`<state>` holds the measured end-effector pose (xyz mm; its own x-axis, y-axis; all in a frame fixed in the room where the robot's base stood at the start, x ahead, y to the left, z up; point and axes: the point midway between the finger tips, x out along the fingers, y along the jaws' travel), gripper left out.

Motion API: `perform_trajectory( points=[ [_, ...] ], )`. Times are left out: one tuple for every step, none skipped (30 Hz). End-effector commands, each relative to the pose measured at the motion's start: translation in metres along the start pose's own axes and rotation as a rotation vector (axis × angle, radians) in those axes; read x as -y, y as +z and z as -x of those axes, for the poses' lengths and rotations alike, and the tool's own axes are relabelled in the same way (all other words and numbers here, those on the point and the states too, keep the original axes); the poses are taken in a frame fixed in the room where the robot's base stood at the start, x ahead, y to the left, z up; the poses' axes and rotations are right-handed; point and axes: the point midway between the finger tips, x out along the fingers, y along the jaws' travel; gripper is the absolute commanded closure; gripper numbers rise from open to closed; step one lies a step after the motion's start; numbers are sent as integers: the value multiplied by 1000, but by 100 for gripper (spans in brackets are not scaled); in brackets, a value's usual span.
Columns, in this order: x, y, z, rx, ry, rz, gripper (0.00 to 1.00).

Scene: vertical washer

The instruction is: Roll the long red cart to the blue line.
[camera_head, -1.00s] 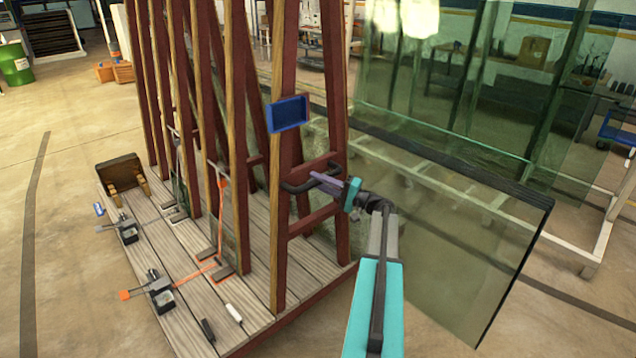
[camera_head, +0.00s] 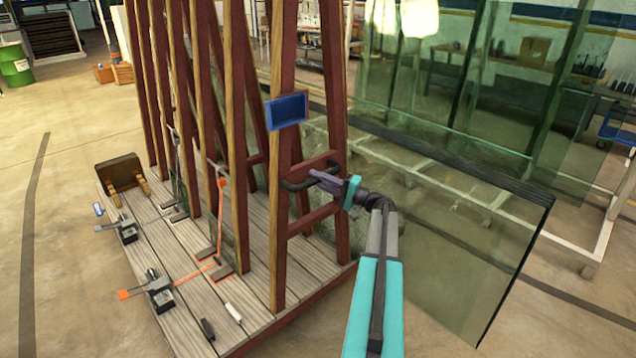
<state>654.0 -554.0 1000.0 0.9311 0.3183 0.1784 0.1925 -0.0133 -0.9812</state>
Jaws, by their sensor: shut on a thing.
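The long red cart (camera_head: 278,233) fills the middle of the view, with tall red A-shaped uprights and a grey plank deck (camera_head: 190,325). A dark handle bar (camera_head: 300,186) sticks out from its near end frame. My gripper (camera_head: 326,180) is shut on this handle, reaching it from the right. The fingertips are small and partly merge with the handle in the picture. No blue line on the floor can be made out.
A large glass sheet (camera_head: 450,270) leans along the cart's right side, close to my arm. A white frame rack (camera_head: 600,240) with glass stands farther right. Open floor (camera_head: 80,250) lies left, with a green barrel (camera_head: 15,65) far off.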

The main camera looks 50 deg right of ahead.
Motion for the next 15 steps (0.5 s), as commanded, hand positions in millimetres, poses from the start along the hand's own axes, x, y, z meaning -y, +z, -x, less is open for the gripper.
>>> perform_trajectory(
  points=[
    [-2,-2,-5,-1,-1,1,100],
    [-2,-2,-6,-1,-1,1,100],
    [-2,-2,-7,-2,-1,1,100],
    [-2,-3,-8,-2,-1,1,100],
    [-2,-3,-8,-2,-1,1,100],
    [-1,-3,-10,-2,-2,1,100],
    [-1,-4,-10,-2,-2,1,100],
    [-1,-4,-11,-3,-2,1,100],
    [0,-4,-12,-2,-3,2,100],
    [0,-4,-13,-2,-3,2,100],
    [1,-4,-13,-2,-4,2,100],
    [1,-4,-14,-2,-4,2,100],
    [2,-4,-14,-1,-5,2,100],
    [2,-4,-14,-1,-5,2,100],
    [2,-4,-14,-1,-5,2,100]
  ],
)
